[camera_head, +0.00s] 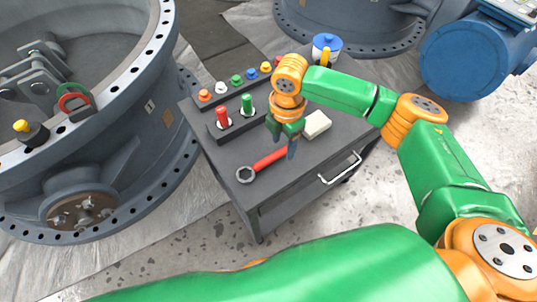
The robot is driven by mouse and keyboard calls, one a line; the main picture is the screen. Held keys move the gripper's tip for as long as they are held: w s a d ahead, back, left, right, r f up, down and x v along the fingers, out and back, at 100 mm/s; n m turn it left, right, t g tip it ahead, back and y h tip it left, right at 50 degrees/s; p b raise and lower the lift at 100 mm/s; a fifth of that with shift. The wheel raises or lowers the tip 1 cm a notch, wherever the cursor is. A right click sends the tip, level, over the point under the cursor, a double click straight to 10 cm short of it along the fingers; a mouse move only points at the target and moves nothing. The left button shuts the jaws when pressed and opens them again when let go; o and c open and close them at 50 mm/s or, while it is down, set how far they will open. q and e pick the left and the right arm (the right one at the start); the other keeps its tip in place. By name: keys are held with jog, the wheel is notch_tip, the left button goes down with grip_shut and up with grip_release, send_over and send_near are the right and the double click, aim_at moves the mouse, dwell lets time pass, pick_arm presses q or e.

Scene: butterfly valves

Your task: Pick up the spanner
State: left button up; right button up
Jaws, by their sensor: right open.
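The spanner (267,160) lies on the dark grey top of a tool cart (220,155), near its front edge. It has a grey ring end (245,174) at the left and a red handle running up to the right. My right gripper (282,142) points down over the right end of the handle, with its jaws open. One finger overlaps the handle's end in the picture. I cannot tell whether it touches. The far tip of the spanner is hidden behind the gripper. My left gripper is not in view.
A pale block (317,124) lies just right of the gripper. Red and green pegs (222,118) stand in a holder behind, with a row of coloured knobs (237,81) further back. A blue-lidded pot (327,44) stands at the back. A large valve body (130,110) is at left.

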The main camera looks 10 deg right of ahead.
aim_at(281, 151)
jog(key=f, duration=0.3)
jog(key=shift+w+a+f, duration=0.15)
jog(key=shift+w+f, duration=0.05)
jog(key=shift+w, duration=0.1)
jog(key=shift+s+r, duration=0.1)
jog(key=shift+c, duration=0.7)
grip_shut()
